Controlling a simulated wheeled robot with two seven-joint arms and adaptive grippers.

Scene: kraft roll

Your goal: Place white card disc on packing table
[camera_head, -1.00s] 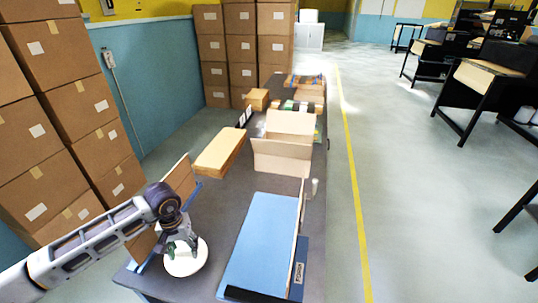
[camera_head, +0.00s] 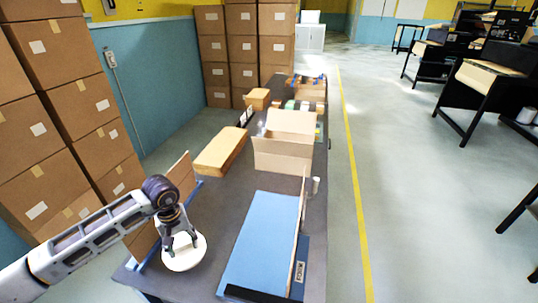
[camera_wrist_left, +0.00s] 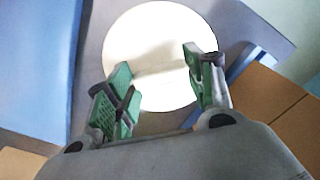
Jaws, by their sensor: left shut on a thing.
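The white card disc (camera_head: 184,261) is at the near left of the dark grey packing table (camera_head: 207,222), between a blue panel and upright brown boards. My left gripper (camera_head: 181,244) points down over the disc and is shut on it. In the left wrist view the disc (camera_wrist_left: 150,35) shows as a round white plate beyond the green-padded fingers (camera_wrist_left: 160,86), which stand apart. I cannot tell whether the disc touches the tabletop. My right gripper is not in view.
A blue panel (camera_head: 258,240) with an upright board lies right of the disc. Brown boards (camera_head: 143,240) stand close on its left. An open carton (camera_head: 283,155) and a flat brown box (camera_head: 220,151) are farther back. Bare tabletop lies between the disc and the flat box.

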